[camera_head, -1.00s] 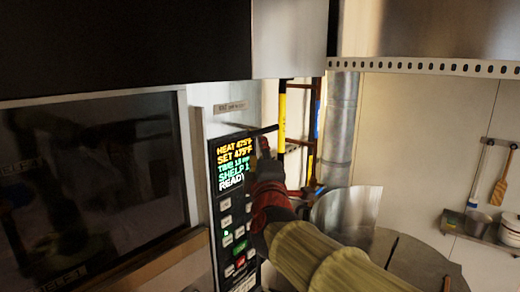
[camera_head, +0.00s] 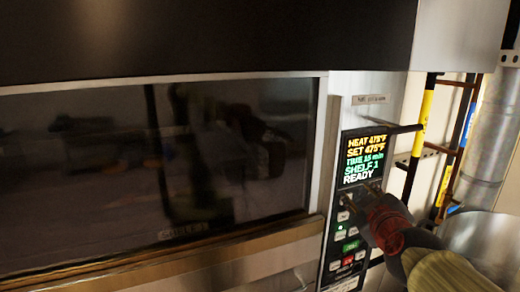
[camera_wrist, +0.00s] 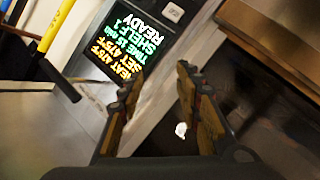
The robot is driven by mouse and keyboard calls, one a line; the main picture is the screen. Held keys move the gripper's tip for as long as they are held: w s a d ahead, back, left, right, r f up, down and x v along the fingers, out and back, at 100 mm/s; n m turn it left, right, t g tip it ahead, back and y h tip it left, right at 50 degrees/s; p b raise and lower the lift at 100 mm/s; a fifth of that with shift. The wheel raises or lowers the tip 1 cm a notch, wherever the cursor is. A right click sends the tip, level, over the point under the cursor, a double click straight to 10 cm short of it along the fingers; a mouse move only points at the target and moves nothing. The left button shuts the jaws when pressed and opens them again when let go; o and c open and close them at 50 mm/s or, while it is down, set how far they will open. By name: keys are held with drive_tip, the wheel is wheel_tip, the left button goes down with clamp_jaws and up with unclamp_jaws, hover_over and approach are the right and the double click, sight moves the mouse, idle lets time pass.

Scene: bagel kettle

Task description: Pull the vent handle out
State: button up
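A thin black rod (camera_head: 392,129), likely the vent handle, sticks out of the oven's right side panel below a small label (camera_head: 369,99). In the wrist view a black rod (camera_wrist: 65,82) shows at the left, outside the fingers. My gripper (camera_head: 373,190) is in front of the control panel, just below the lit display (camera_head: 363,157), apart from the rod. In the wrist view my gripper (camera_wrist: 158,80) has its two fingers spread with nothing between them. The label's text is too small to read surely.
The dark oven window (camera_head: 160,160) fills the left, with a wooden ledge (camera_head: 170,262) below. A black hood (camera_head: 200,35) hangs above. A yellow-banded pole (camera_head: 422,120) and a metal duct (camera_head: 490,130) stand at the right.

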drive_tip(key=s+a+f+m+g+b, duration=0.1)
drive_tip(key=s+f+m+g+b, duration=0.1)
drive_tip(key=s+f+b, duration=0.6)
drive_tip(key=s+a+f+m+g+y+b, duration=0.1)
drive_tip(key=s+f+g+b, duration=0.3)
drive_tip(key=f, duration=1.8)
drive_tip(key=s+a+f+m+g+b, duration=0.3)
drive_tip(key=s+f+b, duration=0.9)
drive_tip(key=s+f, duration=0.3)
drive_tip(key=shift+a+f+m+g+y+b, duration=0.2)
drive_tip(key=shift+a+m+g+y+b, duration=0.1)
drive_tip(key=shift+m+y+b, duration=0.1)
